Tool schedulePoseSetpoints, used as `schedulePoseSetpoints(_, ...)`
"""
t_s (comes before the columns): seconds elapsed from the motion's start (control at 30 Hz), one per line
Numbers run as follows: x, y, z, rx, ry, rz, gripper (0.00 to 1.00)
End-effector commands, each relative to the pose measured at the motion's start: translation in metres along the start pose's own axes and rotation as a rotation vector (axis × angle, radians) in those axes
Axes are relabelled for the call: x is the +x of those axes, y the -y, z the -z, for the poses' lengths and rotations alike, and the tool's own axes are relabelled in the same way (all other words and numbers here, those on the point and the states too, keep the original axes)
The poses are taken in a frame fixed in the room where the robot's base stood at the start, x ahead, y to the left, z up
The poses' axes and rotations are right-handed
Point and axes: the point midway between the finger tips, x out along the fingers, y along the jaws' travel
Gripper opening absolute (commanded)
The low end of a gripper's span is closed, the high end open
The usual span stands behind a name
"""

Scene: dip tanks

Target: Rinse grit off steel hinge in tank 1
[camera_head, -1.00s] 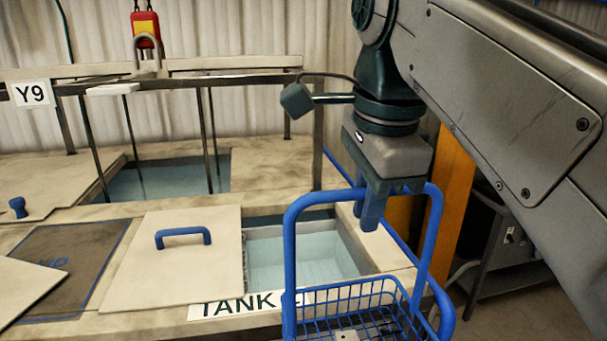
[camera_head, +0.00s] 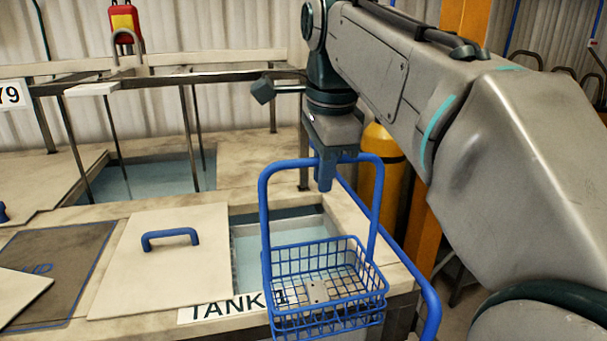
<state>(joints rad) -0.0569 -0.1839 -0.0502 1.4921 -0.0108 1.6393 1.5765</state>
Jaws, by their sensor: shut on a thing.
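My gripper (camera_head: 325,178) is shut on the top bar of the blue handle of a wire basket (camera_head: 357,248). The basket hangs upright over the front edge of the tank bench, overlapping the right part of the tank opening in the picture. Tank 1 (camera_head: 246,262) shows as a partly open tank with pale water behind and left of the basket. Its "TANK" label (camera_head: 222,307) is on the front edge, with the number partly covered by the basket.
A pale lid (camera_head: 165,268) with a blue handle (camera_head: 170,237) lies left of the opening. A second water tank (camera_head: 150,178) with a metal frame stands behind. A blue rail (camera_head: 428,292) runs along the right edge. An orange post (camera_head: 408,215) stands at right.

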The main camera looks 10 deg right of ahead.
Motion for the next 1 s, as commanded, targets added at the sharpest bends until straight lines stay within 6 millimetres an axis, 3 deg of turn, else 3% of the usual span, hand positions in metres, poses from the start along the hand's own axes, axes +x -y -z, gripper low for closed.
schedulePoseSetpoints(1.0, 0.025, 0.150, 0.000, 0.000, 0.000, 0.002, 0.00)
